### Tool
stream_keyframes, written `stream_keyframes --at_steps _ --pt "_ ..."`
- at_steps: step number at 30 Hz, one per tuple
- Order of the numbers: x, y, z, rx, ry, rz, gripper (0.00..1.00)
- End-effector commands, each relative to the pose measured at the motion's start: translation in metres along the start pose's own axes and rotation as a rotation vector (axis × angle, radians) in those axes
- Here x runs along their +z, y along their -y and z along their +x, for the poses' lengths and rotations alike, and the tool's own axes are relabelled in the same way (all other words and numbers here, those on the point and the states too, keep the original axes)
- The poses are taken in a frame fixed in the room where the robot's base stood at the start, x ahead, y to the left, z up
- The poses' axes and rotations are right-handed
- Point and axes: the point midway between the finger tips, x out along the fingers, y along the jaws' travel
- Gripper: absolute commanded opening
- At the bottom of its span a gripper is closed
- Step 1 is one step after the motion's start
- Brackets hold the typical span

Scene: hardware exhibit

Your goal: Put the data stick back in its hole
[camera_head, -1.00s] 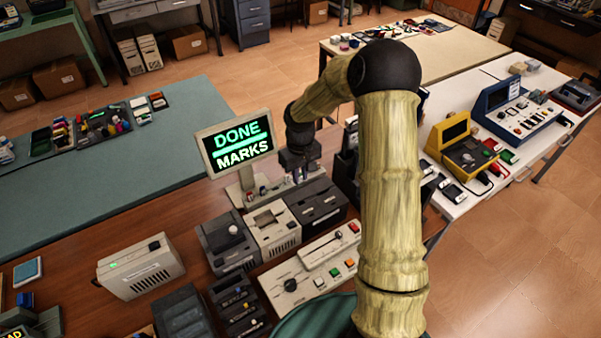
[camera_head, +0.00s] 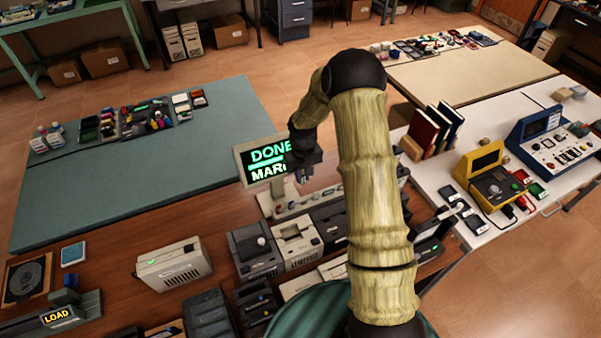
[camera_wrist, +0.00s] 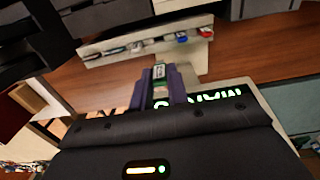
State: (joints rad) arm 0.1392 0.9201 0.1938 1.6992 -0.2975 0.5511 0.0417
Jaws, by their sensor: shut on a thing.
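My gripper (camera_wrist: 161,88) is shut on the data stick (camera_wrist: 159,72), a small green stick with a pale end that shows between the two purple-grey fingers in the wrist view. The pale rack (camera_wrist: 120,43) lies beyond the fingertips, with several sticks in it, among them a blue and a red one. The held stick appears apart from the rack. In the head view my gripper (camera_head: 305,172) hangs above the rack (camera_head: 318,197), by the right edge of the screen (camera_head: 252,165). There the stick is too small to tell, and the hole is not clearly visible.
The screen reads DONE and MARKS, partly covered by my arm. Grey and beige devices (camera_head: 295,241) stand in front of the rack. A beige box (camera_head: 174,266) stands on the brown table to the left. The green mat table (camera_head: 130,180) has much free room.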

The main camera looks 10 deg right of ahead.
Motion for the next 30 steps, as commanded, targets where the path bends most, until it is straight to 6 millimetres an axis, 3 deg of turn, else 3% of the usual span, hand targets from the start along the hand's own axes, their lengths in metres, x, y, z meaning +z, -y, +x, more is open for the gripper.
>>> stream_keyframes --at_steps 8,22,30 --pt "0.001 -0.002 0.008 0.0 0.001 0.004 0.0" --pt "-0.001 0.004 0.05 0.0 0.0 -0.007 0.0" --pt "0.0 0.003 0.056 0.0 0.0 -0.006 0.0"
